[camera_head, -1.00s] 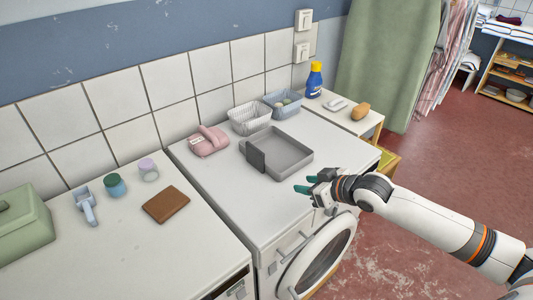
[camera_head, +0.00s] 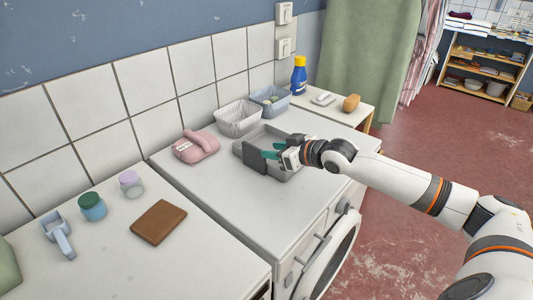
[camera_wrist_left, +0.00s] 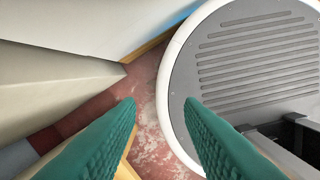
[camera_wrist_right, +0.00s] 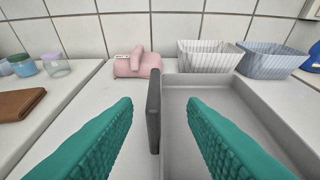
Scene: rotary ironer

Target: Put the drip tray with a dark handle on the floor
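The grey drip tray (camera_head: 282,137) lies flat on the white machine top, with a dark upright plate-like handle (camera_head: 254,158) on its near left side. In the right wrist view the handle (camera_wrist_right: 154,110) stands edge-on between the two green fingers, and the tray floor (camera_wrist_right: 205,92) spreads to its right. My right gripper (camera_head: 270,154) is open over the tray with its fingers pointing at the handle; a gap shows on both sides. My left gripper (camera_wrist_left: 160,105) is open and empty, seen only in its wrist view. The red floor (camera_head: 440,150) lies to the right.
A pink bag-like item (camera_head: 196,146), a white basket (camera_head: 238,118) and a blue basket (camera_head: 271,99) stand behind the tray. A brown wallet-like item (camera_head: 159,222) and small jars sit to the left. A round white-rimmed base (camera_wrist_left: 175,85) shows below my left gripper.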

